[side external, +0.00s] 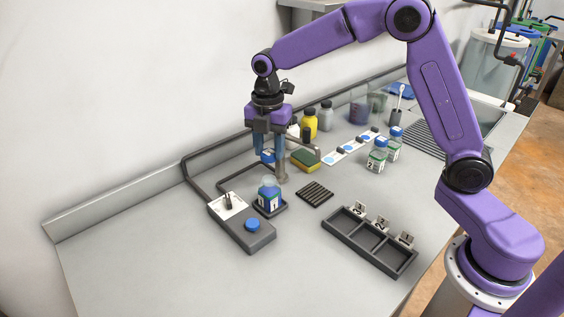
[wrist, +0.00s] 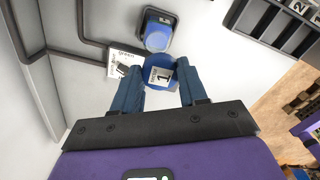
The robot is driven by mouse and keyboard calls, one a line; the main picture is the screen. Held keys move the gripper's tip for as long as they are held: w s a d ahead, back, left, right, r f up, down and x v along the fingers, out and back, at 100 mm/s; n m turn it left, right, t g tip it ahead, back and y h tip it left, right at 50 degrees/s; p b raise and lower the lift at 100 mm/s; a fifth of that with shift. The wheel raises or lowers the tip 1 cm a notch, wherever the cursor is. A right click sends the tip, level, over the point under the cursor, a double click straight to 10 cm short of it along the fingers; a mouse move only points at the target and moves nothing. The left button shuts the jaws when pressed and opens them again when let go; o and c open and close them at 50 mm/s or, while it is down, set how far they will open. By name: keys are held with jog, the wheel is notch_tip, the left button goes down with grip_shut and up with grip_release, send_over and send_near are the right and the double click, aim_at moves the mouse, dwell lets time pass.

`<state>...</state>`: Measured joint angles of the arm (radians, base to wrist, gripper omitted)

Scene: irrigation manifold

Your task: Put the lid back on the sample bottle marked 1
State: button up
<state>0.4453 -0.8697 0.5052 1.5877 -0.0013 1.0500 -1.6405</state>
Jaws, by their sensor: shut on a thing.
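The sample bottle marked 1 (side external: 268,196) stands upright and uncapped, with blue contents, on a small dark pad (side external: 283,209). Its open top also shows in the wrist view (wrist: 158,38). My gripper (side external: 268,158) is shut on a blue lid (side external: 266,155). The wrist view shows this lid (wrist: 153,61) between the fingertips, with a white tag marked 1 (wrist: 160,77). The lid is held above the bench, clear of the bottle, and looks higher than its mouth. The fingers hide part of the lid's sides.
A grey box (side external: 247,236) with a blue round piece (side external: 252,225) and a white plate lies beside the bottle. Nearby are a ridged dark mat (side external: 315,194), a compartment tray (side external: 370,257), a sponge (side external: 306,158), and two blue-capped bottles (side external: 377,157) (side external: 395,145). The front left bench is clear.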

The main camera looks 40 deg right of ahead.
aim_at(269, 178)
jog(key=shift+w+d+f, duration=0.15)
jog(key=shift+w, duration=0.2)
jog(key=shift+f, duration=3.05)
jog(key=shift+f, duration=0.15)
jog(key=o, duration=1.6)
jog(key=shift+r, duration=3.5)
